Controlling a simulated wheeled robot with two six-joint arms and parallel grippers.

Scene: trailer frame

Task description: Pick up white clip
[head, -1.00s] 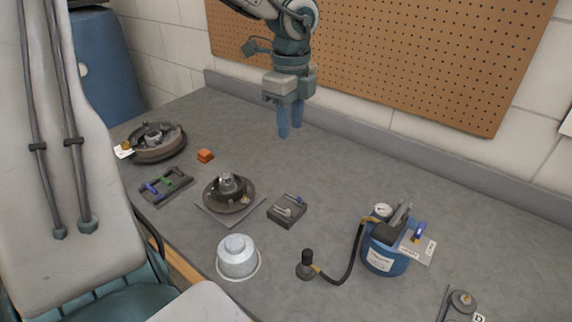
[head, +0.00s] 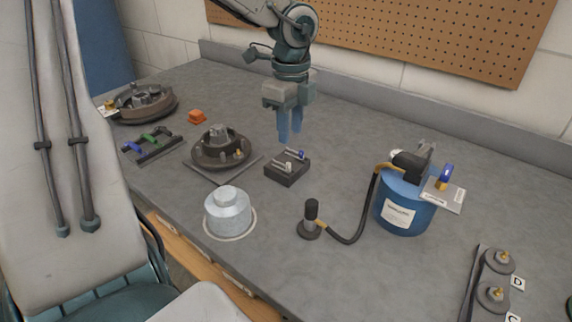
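A small dark block (head: 288,175) lies on the bench near the middle of the head view. Two small pale pieces lie on its top; the nearer one, a whitish clip (head: 284,165), is small and hard to make out. The farther piece has a blue end. My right gripper is not in view.
A drum part (head: 220,155) on a square plate and a silver canister (head: 228,212) stand left of the block. A blue tank (head: 404,222) with a hose and black knob (head: 310,212) stands right. A rack with blue and green clips (head: 158,147) lies far left.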

